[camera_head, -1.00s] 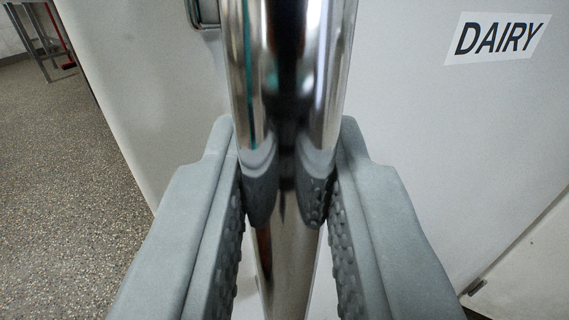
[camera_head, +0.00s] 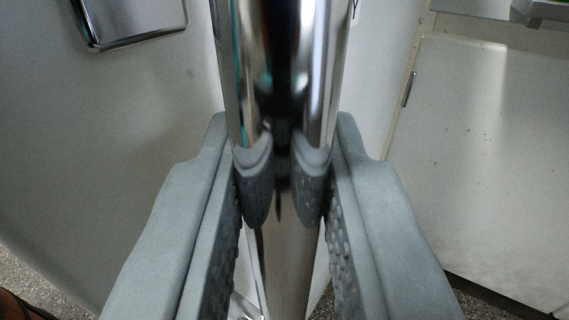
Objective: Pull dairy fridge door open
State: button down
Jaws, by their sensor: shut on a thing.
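A thick vertical chrome handle bar (camera_head: 283,55) runs down the middle of the head camera view. My gripper (camera_head: 285,150) is shut around this bar, with one grey, studded finger on each side. A white panel (camera_head: 130,150) fills the left behind the handle, with a chrome fitting (camera_head: 135,22) at its top. Another pale strip of surface (camera_head: 385,75) shows right of the bar. The handle and my fingers hide much of the middle, so how far the door stands open cannot be told.
At the right is an off-white cabinet front (camera_head: 480,160) with a small dark handle (camera_head: 409,89). Speckled floor (camera_head: 60,292) shows at the lower left, below the curved lower edge of the left panel, and in a strip at the lower right.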

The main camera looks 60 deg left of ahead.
jog(key=shift+w+d, duration=0.55)
jog(key=shift+d, duration=0.3)
jog(key=c, duration=1.3)
grip_release()
jog(key=shift+c, duration=0.2)
jog(key=shift+s+d, duration=0.1)
jog(key=v, duration=1.7)
jog(key=shift+d, duration=0.15)
